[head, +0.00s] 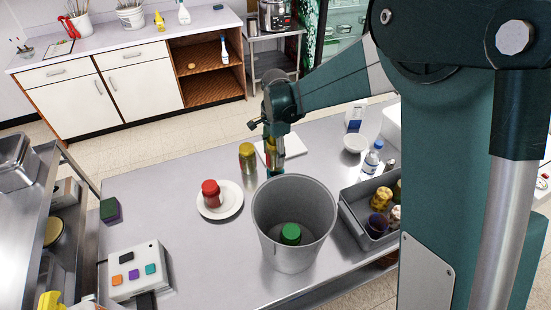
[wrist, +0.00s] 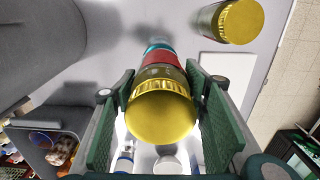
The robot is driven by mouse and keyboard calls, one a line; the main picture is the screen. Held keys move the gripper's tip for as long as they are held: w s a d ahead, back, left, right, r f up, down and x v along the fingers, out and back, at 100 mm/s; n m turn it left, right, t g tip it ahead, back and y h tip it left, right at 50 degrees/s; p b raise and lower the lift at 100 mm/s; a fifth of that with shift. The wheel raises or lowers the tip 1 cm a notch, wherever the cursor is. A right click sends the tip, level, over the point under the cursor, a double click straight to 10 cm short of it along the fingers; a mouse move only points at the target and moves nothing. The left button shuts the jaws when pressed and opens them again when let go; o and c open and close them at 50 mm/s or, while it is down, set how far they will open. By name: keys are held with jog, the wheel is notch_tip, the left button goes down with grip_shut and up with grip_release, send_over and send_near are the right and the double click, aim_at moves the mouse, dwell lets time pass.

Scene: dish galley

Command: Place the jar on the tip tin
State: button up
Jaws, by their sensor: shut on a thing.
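My gripper (head: 274,166) is shut on a yellow-lidded jar (wrist: 160,95), with a finger on each side of it in the wrist view. The jar has a dark gold band, then red and teal parts further down. It is held over the table behind the large round grey tin (head: 294,223), apart from it, and seems raised off the surface. The grey tin is open at the top and holds a green-lidded thing (head: 290,234). No label shows on it, so I cannot tell for sure that it is the tip tin. In the wrist view the tin's side (wrist: 60,40) shows at upper left.
Another yellow-lidded jar (head: 248,157) stands left of my gripper. A red-lidded jar (head: 211,191) stands on a white plate (head: 232,208). A grey bin (head: 346,222) with several items is right of the tin. A white board (head: 293,147), bottle (head: 371,160) and button box (head: 135,271) are also on the table.

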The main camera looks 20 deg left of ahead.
aim_at(275, 159)
jog(key=shift+f, duration=1.4)
jog(key=shift+f, duration=0.15)
jog(key=o, duration=1.2)
jog(key=shift+r, duration=0.2)
notch_tip(275, 159, up, 12)
